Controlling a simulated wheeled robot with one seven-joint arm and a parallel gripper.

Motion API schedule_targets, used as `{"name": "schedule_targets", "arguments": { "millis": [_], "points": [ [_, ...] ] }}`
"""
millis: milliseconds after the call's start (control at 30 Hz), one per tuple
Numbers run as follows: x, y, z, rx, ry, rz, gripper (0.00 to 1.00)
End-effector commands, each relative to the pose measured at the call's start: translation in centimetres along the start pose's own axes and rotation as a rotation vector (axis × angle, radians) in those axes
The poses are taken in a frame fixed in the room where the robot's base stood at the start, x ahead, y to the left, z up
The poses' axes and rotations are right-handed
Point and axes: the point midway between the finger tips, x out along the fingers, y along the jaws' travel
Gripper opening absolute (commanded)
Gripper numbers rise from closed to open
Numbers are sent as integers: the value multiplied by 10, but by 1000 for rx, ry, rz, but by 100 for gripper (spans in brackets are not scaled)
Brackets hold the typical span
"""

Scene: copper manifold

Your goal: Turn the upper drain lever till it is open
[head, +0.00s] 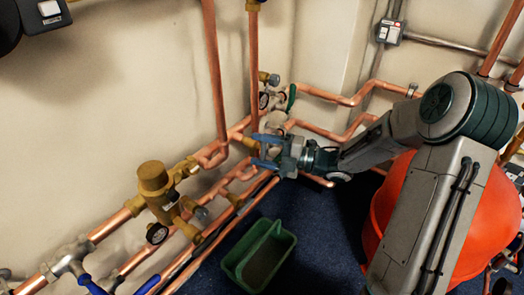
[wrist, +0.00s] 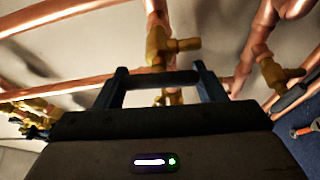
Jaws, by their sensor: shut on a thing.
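My gripper (head: 266,151) is at the pipes along the wall, left of the wall corner, with its two blue fingers pointing left. In the wrist view, a dark bar (wrist: 163,79) spans the gap between the fingers near their tips. My gripper is shut on this bar, which seems to be the upper drain lever. The fingers and wrist largely hide it in the head view, so its angle cannot be told. A brass valve body (wrist: 168,42) stands just beyond the fingertips.
A green lever (head: 291,97) and a gauge (head: 264,100) sit just above my gripper. Copper pipes (head: 215,70) run close around it. A brass regulator (head: 155,185) is to the left. A green tray (head: 259,258) stands on the dark blue floor below. An orange-red tub (head: 385,215) is behind my arm.

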Motion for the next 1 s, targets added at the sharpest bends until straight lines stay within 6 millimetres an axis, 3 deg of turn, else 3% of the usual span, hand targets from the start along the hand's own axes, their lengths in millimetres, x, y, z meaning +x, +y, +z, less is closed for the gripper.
{"name": "schedule_targets", "arguments": {
  "millis": [300,833,867,900,1000],
  "points": [
    [0,-1,0,-100,-1,-44,41],
    [-1,-2,0,-121,-1,-52,41],
    [-1,-2,0,-121,-1,-52,72],
    [-1,-2,0,-121,-1,-52,83],
    [0,-1,0,-120,-1,-51,85]
  ]
}}
